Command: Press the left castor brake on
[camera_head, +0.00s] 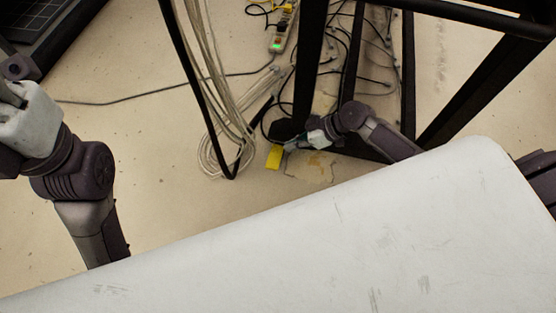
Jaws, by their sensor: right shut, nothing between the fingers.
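A small yellow tab (274,157), which looks like the left castor brake, shows low at the foot of a black upright frame (308,65). The castor itself is dark and mostly hidden. My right gripper (291,145) reaches in from the right, close to the floor, with its tips just right of the yellow tab. It is shut and empty; I cannot tell whether it touches the tab. My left gripper (12,95) is at the left edge, far from the castor and partly cut off, so its jaws are unclear.
A bundle of pale cables (215,110) hangs and coils on the floor left of the yellow tab, beside a black cable. A power strip (281,32) with a green light and loose leads lie behind. The floor (150,130) at left is mostly clear.

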